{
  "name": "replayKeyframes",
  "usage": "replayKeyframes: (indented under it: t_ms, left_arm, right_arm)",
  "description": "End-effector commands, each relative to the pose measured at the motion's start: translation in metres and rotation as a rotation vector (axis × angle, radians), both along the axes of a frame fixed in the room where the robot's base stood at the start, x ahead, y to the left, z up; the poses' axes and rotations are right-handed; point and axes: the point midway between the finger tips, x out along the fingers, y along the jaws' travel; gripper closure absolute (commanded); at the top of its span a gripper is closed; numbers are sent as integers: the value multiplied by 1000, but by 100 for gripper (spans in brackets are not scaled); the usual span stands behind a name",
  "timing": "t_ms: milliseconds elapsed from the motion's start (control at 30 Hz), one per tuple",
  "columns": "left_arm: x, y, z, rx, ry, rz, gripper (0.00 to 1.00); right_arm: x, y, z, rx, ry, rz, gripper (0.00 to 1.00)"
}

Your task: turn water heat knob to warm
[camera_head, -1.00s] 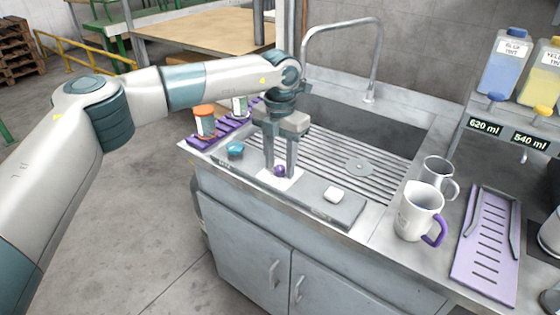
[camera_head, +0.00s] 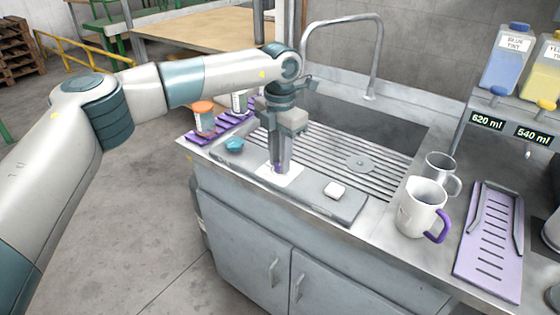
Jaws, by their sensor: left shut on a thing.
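The small purple knob (camera_head: 278,169) sits on a white square plate (camera_head: 290,178) on the grey control strip (camera_head: 312,200) at the sink's front edge. My left gripper (camera_head: 279,167) points down over it, shut on the knob, and its fingers hide most of it. The knob's setting and any warm mark cannot be made out. A teal round knob (camera_head: 234,146) is on the left of the strip, and a small white block (camera_head: 335,190) is on the right. My right gripper is not in view.
The sink (camera_head: 370,135) with its ribbed drainboard and tall faucet (camera_head: 375,60) lies behind.

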Motion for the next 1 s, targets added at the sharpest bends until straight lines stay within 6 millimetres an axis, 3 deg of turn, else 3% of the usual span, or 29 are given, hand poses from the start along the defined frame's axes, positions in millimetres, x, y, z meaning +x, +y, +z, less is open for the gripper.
replayKeyframes:
  t_ms: [400,700,1000]
  left_arm:
    - [1,0,-1,-2,-2,-376,100]
    - [1,0,0,-3,-3,-638,100]
    - [1,0,1,-2,-3,-794,100]
  right_arm:
    - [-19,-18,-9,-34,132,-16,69]
    - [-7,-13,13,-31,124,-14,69]
    - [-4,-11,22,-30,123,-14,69]
